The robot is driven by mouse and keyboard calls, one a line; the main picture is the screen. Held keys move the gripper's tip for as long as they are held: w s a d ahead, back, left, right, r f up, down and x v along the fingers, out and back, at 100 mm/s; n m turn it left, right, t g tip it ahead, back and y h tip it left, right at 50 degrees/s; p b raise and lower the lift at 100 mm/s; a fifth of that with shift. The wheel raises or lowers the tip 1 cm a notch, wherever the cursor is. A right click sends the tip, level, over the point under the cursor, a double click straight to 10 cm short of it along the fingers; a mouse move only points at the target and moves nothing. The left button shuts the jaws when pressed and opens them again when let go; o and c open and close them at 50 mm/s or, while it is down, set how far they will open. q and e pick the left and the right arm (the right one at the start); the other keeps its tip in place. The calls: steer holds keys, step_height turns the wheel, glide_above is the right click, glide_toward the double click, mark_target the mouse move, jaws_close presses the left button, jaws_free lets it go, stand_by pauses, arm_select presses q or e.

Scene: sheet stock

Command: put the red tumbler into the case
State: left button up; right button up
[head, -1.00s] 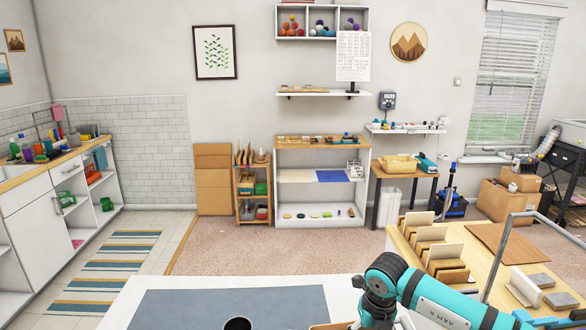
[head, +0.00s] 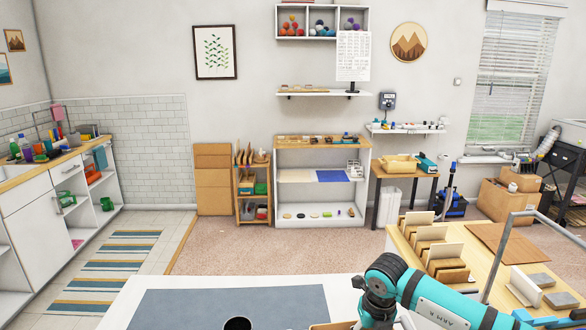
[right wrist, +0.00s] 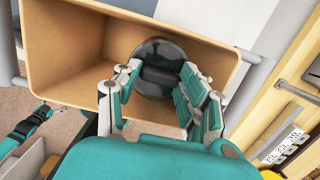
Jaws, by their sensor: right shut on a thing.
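In the right wrist view my right gripper (right wrist: 160,82) is shut on a dark, shiny round thing (right wrist: 158,52), seen end-on between its fingers. It shows no red, so I cannot tell whether it is the red tumbler. The tan, open-topped case (right wrist: 65,50) lies around and beneath the fingers; whether the held thing touches its floor is unclear. In the head view my right arm reaches in at the bottom right, its fingertips out of frame. A teal and dark part of what looks like my left gripper shows at the right wrist view's left edge (right wrist: 28,122); its jaws are unclear.
In the head view, a grey mat (head: 190,303) lies on the white table (head: 125,292), with a dark round thing (head: 237,324) cut by the bottom edge. A wooden table (head: 482,268) with upright boards (head: 447,254) and a metal frame (head: 497,250) stands at the right.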

steer(key=shift+c, duration=0.6)
steer(key=shift+r+p, duration=0.9)
steer(key=shift+r, duration=1.1)
steer(key=shift+f, duration=0.15)
steer(key=shift+f+b, duration=1.6)
steer(key=shift+b, duration=0.1)
steer(key=shift+f+b, duration=0.15)
steer(key=shift+b, duration=0.8)
